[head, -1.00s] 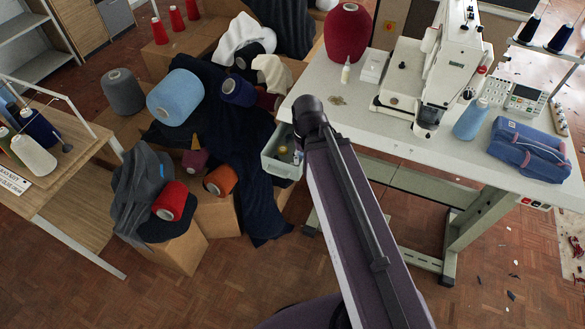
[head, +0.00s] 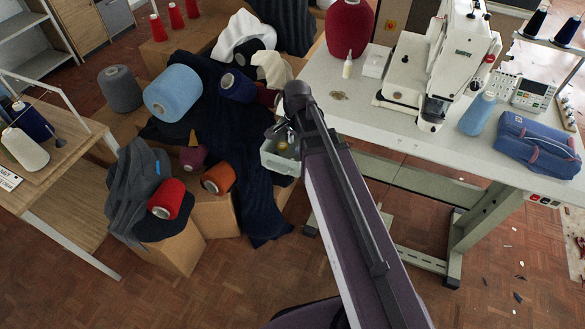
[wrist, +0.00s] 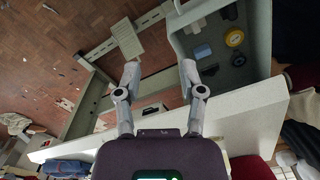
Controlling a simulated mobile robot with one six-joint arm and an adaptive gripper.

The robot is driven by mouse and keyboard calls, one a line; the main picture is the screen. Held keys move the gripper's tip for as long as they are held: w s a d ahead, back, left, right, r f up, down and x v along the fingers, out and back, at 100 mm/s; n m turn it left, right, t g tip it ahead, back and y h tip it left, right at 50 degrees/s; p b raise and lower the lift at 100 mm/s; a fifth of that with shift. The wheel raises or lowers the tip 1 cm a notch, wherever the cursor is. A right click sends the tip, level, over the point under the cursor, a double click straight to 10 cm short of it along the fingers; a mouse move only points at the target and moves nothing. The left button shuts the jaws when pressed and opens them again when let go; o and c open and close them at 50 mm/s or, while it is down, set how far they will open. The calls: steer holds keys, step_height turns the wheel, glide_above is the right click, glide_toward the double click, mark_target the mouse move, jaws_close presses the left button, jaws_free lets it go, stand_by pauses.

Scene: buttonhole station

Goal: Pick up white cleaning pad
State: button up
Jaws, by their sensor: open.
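My gripper (wrist: 159,75) is open and empty in the wrist view, with its two grey fingers spread apart. An open grey-green drawer (wrist: 262,68) lies just right of the fingers, under the work table. Inside it are a small white piece (wrist: 193,28), which may be the white cleaning pad, and a pale blue block (wrist: 202,52). I cannot tell for sure which is the pad. In the head view the drawer (head: 283,164) sits below the end of my arm, which partly hides it. My gripper is mostly hidden there.
The drawer also holds a yellow roll (wrist: 234,38) and dark rings. The table (head: 345,100) carries a sewing machine (head: 460,60), a red cone (head: 349,28) and a blue pouch (head: 538,147). Cloth and cones on boxes (head: 180,250) crowd the left.

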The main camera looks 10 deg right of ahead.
steer(key=w+f+m+b, duration=0.4)
steer(key=w+m, duration=0.4)
steer(key=m, duration=0.4)
steer(key=shift+f+m, duration=0.3)
steer(key=shift+f, duration=0.15)
steer(key=shift+a+f+b, duration=0.1)
steer(key=shift+f+b, duration=0.05)
steer(key=shift+b, duration=0.15)
step_height(320, 180, down, 8)
steer(key=b, duration=0.8)
steer(key=shift+f, duration=0.15)
steer(key=shift+f+b, duration=2.6)
steer(key=shift+b, duration=0.2)
steer(key=c, duration=0.6)
